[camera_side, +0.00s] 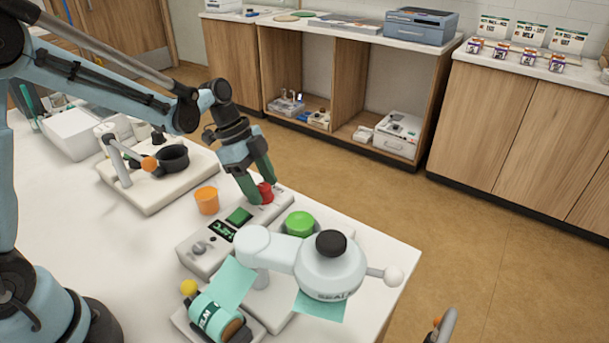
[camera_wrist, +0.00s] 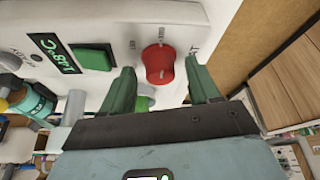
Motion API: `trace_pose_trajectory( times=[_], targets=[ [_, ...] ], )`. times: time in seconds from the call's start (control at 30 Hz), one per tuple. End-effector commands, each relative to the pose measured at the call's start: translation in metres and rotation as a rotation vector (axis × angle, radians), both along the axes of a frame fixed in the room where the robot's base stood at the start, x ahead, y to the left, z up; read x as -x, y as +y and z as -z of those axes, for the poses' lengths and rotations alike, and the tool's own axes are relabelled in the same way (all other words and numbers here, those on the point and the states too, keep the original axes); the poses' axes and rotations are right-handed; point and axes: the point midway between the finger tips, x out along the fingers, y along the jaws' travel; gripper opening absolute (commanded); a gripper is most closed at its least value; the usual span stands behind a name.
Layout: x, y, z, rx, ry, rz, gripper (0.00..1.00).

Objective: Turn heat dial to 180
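The red heat dial (camera_side: 264,192) sits at the far end of a grey control box (camera_side: 208,262) on the white table. It also shows in the wrist view (camera_wrist: 158,64), with small printed marks around it that are too small to read. My gripper (camera_side: 258,193) points down at the dial. In the wrist view my gripper (camera_wrist: 159,68) is open, with one green finger on each side of the dial and a visible gap to both. A dark display with green characters (camera_wrist: 56,54) is on the box; I cannot read its value surely.
A green square button (camera_side: 239,216) lies between the display and dial. An orange cup (camera_side: 206,200) stands left of the box. A teal roll (camera_side: 216,318) is in front.

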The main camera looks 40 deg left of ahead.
Motion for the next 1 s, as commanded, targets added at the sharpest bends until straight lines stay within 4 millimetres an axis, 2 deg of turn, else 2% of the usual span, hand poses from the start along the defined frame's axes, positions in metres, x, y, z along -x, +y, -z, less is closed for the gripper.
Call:
trace_pose_trajectory(
  times=[0.23, 0.37, 0.47, 0.8, 1.0],
  targets=[
    [0.0, 0.0, -0.001, 0.001, -0.001, 0.0, 0.6],
    [0.0, 0.003, -0.008, 0.002, -0.002, -0.002, 0.6],
    [0.002, 0.008, -0.02, 0.002, -0.002, -0.003, 0.6],
    [0.008, 0.032, -0.08, 0.001, 0.0, -0.002, 0.6],
    [0.011, 0.041, -0.103, 0.001, -0.001, -0.001, 0.6]
  ],
)
